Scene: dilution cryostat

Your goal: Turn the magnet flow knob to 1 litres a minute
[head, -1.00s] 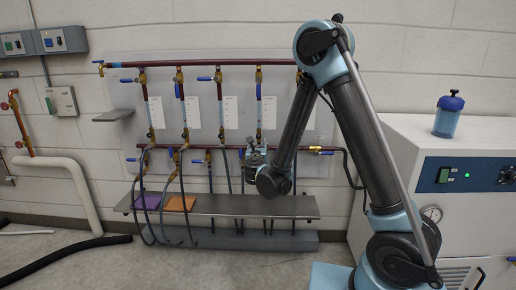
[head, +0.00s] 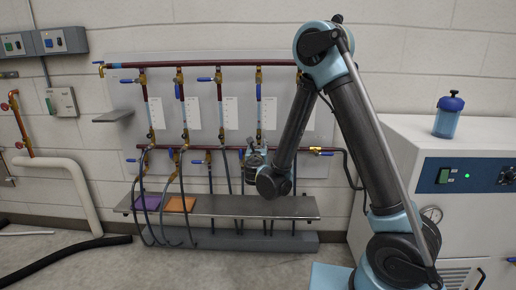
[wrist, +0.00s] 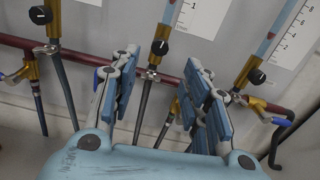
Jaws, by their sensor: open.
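My gripper (wrist: 160,68) is open and empty, its two blue-padded fingers pointing at the panel. In the head view my gripper (head: 256,158) is in front of the panel's lower right, partly hidden by my arm. In the wrist view a black flow knob (wrist: 160,47) on a brass flowmeter body lies just beyond the gap between the fingertips. A second knob (wrist: 40,15) is at the upper left, and a third knob (wrist: 256,76) is right of the right finger. Each has a white pointer mark. No name label is readable, so I cannot tell which is the magnet flow knob.
A dark red pipe (wrist: 85,57) runs behind the fingers, with hoses hanging from its fittings. A grey shelf (head: 230,206) juts out below the panel (head: 130,92). A white cabinet (head: 405,160) stands at the right.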

